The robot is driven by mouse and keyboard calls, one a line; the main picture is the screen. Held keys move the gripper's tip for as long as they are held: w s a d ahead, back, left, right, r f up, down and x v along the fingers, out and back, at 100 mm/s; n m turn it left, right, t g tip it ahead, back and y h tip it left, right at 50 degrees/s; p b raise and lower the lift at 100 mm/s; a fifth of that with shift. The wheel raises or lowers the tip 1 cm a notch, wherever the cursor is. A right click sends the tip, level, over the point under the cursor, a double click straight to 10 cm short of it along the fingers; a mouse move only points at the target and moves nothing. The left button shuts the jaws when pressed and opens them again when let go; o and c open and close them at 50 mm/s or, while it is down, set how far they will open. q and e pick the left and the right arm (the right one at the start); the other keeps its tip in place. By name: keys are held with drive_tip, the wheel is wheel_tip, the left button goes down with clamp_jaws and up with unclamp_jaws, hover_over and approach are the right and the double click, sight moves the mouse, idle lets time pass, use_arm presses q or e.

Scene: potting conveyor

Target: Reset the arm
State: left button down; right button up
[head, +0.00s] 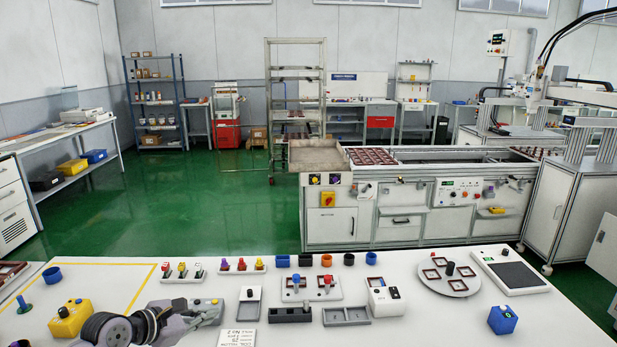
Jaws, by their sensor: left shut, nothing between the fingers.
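My left arm comes in from the lower left of the head view, low over the white worktable (420,328). My left gripper (207,312) points right, its fingers shut with nothing between them. My right gripper is not in view.
A yellow box with a black knob (71,318) stands left of my arm. Grey trays (346,316), a white device (386,296), a round plate (448,279) and a blue block (502,319) stand to the right. The conveyor bench (430,225) stands beyond green floor.

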use_arm(q)
drive_tip(key=s+d+r+n+t+h, duration=0.2)
drive_tip(key=s+d+r+n+t, duration=0.4)
drive_tip(key=r+n+t, duration=0.65)
drive_tip(key=s+a+f+n+g+y, duration=0.4)
drive_tip(key=s+a+f+n+y, duration=0.25)
drive_tip(key=n, duration=0.65)
drive_tip(key=s+a+f+n+g+y, duration=0.45)
drive_tip(key=f+n+y, duration=0.35)
drive_tip(key=n, duration=0.6)
drive_tip(key=s+d+f+n+g+h, duration=0.35)
drive_tip(key=s+f+g, duration=0.2)
drive_tip(key=s, duration=0.55)
drive_tip(key=s+d+f+n+g+h, duration=0.25)
drive_tip(key=s+d+f+g, duration=0.3)
drive_tip(key=s, duration=0.55)
wheel_tip(320, 180, down, 27)
drive_tip(key=s+a, duration=0.1)
drive_tip(key=s+a+f+g, duration=0.2)
drive_tip(key=s+a+f, duration=0.1)
drive_tip(key=s+f, duration=1.3)
drive_tip(key=shift+s+f, duration=0.15)
drive_tip(key=shift+s, duration=0.4)
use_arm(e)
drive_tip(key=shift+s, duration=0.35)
